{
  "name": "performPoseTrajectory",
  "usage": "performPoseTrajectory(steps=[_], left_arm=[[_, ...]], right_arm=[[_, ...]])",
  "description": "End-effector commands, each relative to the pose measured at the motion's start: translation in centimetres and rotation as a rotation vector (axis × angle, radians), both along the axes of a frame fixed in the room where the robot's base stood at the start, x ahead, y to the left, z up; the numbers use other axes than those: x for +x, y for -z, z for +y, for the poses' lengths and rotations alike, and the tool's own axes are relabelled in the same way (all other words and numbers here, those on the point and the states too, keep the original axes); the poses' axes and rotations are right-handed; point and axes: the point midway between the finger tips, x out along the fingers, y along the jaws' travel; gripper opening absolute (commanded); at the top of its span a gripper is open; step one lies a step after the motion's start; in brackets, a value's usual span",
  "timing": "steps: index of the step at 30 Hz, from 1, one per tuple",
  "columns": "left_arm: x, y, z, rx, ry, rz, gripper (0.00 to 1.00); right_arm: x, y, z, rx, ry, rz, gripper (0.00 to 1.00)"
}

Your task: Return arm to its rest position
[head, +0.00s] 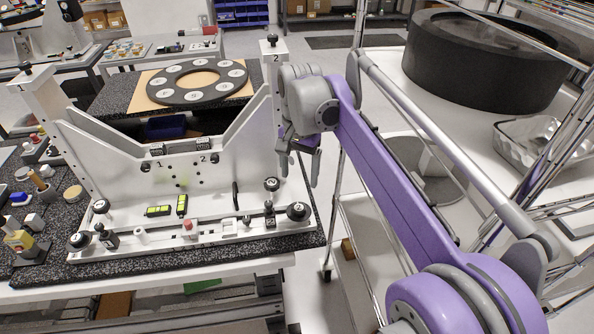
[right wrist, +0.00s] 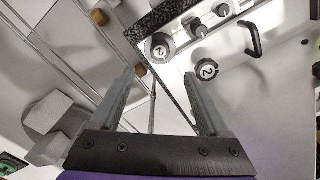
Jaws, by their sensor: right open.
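My right arm (head: 395,185) comes in from the lower right in the head view. Its gripper (head: 299,165) hangs near the right end of the white mirror fixture (head: 130,165), above the fixture's right edge, with its fingers pointing down. In the right wrist view the two fingers of the gripper (right wrist: 163,88) are apart with nothing between them. Beyond the fingers, black knobs marked 2 (right wrist: 207,69) and a black handle (right wrist: 252,38) on the fixture show. I see no contact between the fingers and the fixture. My left gripper is not in view.
The fixture stands on a dark speckled table (head: 305,236). A black ring with numbered discs (head: 193,97) lies behind it. Small parts and blocks (head: 28,215) crowd the left. A wire-frame rack (head: 345,215) and a large black drum (head: 480,70) stand to the right.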

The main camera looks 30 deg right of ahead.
Motion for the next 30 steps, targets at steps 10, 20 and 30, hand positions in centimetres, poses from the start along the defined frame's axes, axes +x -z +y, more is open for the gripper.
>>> performPoseTrajectory(steps=[10, 20, 30], left_arm=[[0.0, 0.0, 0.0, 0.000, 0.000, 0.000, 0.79], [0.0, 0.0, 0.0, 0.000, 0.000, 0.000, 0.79], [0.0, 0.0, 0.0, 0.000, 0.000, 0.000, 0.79]], right_arm=[[-1.0, 0.5, 0.5, -0.003, -0.050, -0.025, 0.79], [-10.0, 6.9, 4.1, -0.077, -0.476, -0.245, 0.79], [-18.5, 15.5, 6.3, -0.202, -0.847, -0.429, 0.79]])
